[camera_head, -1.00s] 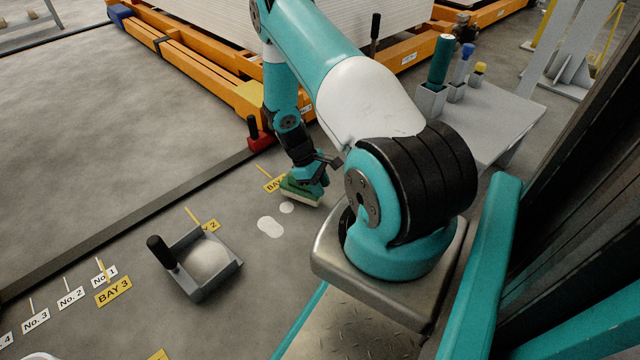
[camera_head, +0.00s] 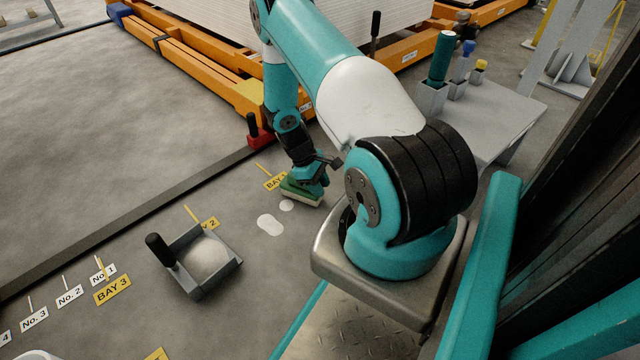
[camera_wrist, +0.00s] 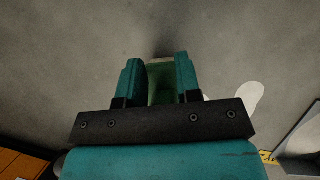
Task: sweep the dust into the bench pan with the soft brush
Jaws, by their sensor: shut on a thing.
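My gripper (camera_head: 312,178) is shut on a green brush (camera_head: 303,190) with a pale bristle edge, held low at the floor. In the wrist view the brush (camera_wrist: 161,84) shows between the two fingers. White dust patches (camera_head: 269,225) lie on the floor just left of the brush, the smaller one right beside it. Part of the dust (camera_wrist: 248,98) shows right of the fingers in the wrist view. The grey pan (camera_head: 203,262) with a black upright handle (camera_head: 159,249) stands further left and holds a pale heap. I cannot tell whether the bristles touch the floor.
A grey bench (camera_head: 490,125) at the right carries holders with green, blue and yellow-topped items. An orange frame (camera_head: 190,65) with stacked white sheets stands behind. A dark floor rail (camera_head: 130,223) runs behind the pan. Floor between brush and pan is open apart from dust and labels.

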